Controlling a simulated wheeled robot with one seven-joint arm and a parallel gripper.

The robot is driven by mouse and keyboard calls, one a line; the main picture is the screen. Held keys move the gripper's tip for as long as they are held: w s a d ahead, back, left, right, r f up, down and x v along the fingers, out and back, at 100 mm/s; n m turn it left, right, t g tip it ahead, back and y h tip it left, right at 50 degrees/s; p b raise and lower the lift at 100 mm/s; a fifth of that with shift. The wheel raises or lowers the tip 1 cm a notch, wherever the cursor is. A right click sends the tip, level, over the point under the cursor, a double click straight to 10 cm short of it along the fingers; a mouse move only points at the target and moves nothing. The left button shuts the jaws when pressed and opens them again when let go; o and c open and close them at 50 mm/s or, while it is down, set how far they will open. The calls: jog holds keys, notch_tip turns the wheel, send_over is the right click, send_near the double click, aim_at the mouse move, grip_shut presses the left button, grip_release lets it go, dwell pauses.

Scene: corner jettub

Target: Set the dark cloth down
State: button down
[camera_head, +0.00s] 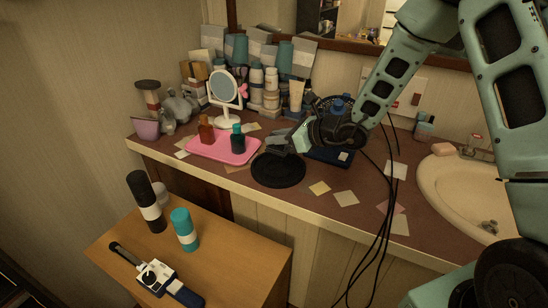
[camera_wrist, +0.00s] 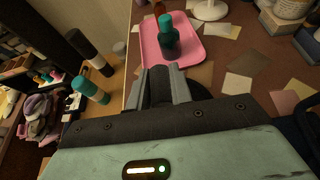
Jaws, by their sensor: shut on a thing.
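The dark cloth (camera_head: 278,172) shows as a flat, roundish black shape at the front of the counter, right of the pink tray (camera_head: 224,147). My gripper (camera_head: 272,146) points down over its back edge and is shut on it. In the wrist view, my fingers (camera_wrist: 164,78) are close together with dark material between them, and part of the cloth (camera_wrist: 200,88) shows behind the right finger. The cloth is at or just above the counter top; I cannot tell if it fully rests there.
A teal-capped dark bottle (camera_head: 238,140) and an amber bottle (camera_head: 206,130) stand on the tray. A round mirror (camera_head: 223,88) and several toiletries stand behind. Paper squares (camera_head: 346,198) lie to the right, before the sink (camera_head: 462,188). Cables hang across the counter front.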

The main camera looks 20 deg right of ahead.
jog(key=shift+f, duration=3.05)
jog(key=c, duration=1.3)
grip_release()
jog(key=shift+o, duration=0.2)
